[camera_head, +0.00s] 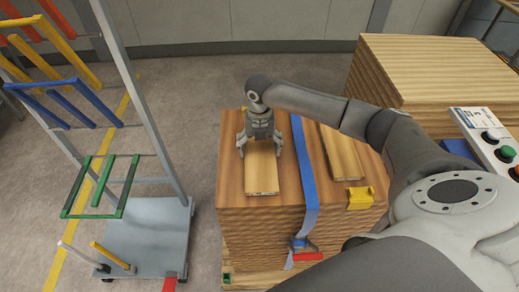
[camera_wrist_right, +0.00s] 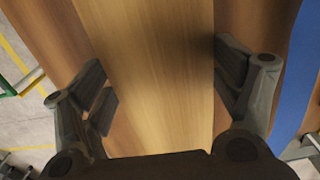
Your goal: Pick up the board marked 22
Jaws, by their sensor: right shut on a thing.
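A light wooden board (camera_head: 262,175) lies flat on top of the wooden stack (camera_head: 260,235), left of the blue strap. Marks on its front edge are too small to read, so I cannot tell if it is 22. My right gripper (camera_head: 260,147) points down over the board's far part, a finger along each long side. In the right wrist view the board (camera_wrist_right: 150,50) runs between the two fingers, and the gripper (camera_wrist_right: 168,88) is shut on it. A second board (camera_head: 341,153) lies right of the strap, its number not readable. My left gripper is not in view.
A blue strap (camera_head: 305,180) with a red-handled buckle crosses the stack. A yellow piece (camera_head: 359,197) sits at its front right. A rack with coloured bars (camera_head: 150,110) stands left. A taller wood stack (camera_head: 430,65) and a button panel (camera_head: 487,140) are right.

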